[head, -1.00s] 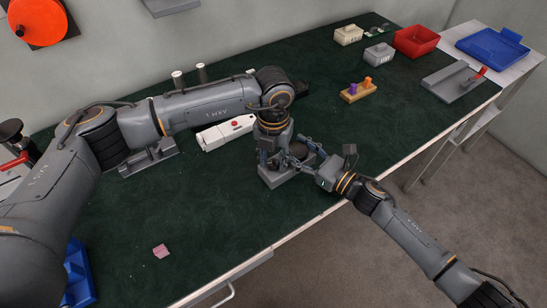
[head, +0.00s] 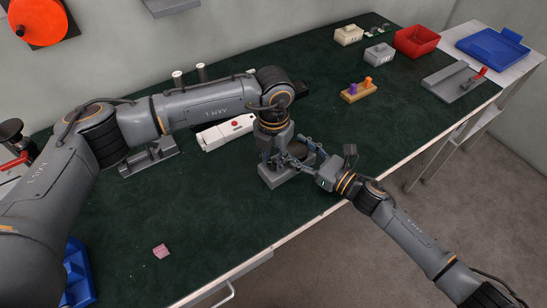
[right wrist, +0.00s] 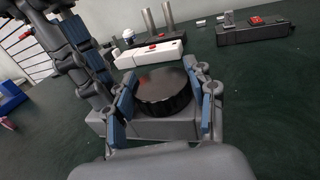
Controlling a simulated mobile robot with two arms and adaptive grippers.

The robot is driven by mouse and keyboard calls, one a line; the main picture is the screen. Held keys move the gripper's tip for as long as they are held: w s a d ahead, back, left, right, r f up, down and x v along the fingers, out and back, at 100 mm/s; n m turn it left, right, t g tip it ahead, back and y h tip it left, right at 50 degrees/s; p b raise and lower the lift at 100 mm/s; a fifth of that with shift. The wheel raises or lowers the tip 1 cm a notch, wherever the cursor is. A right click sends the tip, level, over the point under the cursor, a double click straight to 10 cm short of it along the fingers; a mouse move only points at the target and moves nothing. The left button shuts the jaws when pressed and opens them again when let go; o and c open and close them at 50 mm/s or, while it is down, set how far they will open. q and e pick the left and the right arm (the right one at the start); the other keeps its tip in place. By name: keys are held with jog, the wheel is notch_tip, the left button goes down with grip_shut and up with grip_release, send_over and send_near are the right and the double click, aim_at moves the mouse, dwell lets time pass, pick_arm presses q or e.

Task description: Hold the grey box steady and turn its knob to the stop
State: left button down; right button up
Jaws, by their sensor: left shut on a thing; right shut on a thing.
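The grey box (head: 287,180) stands on the dark green bench top near its front edge. Its round black knob (right wrist: 163,92) is on top, with a small reddish patch on its far side in the right wrist view. My left gripper (head: 271,162) comes down from above and is shut on the box at its left side; its exact contact is partly hidden. My right gripper (head: 297,155) reaches in from the right and is shut on the knob. Its blue-padded fingers (right wrist: 165,98) lie on either side of the knob in the right wrist view.
A white case with a red button (head: 226,132) lies behind the box. A pink piece (head: 161,251) lies front left. The front left bench is mostly clear.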

aim_at(274, 163)
pick_arm(q)
jog(key=m, duration=0.5)
jog(key=shift+m, duration=2.3)
jog(key=c, duration=1.3)
grip_release()
jog(key=shift+c, duration=0.2)
jog(key=shift+r, duration=0.15)
notch_tip(274, 163, up, 12)
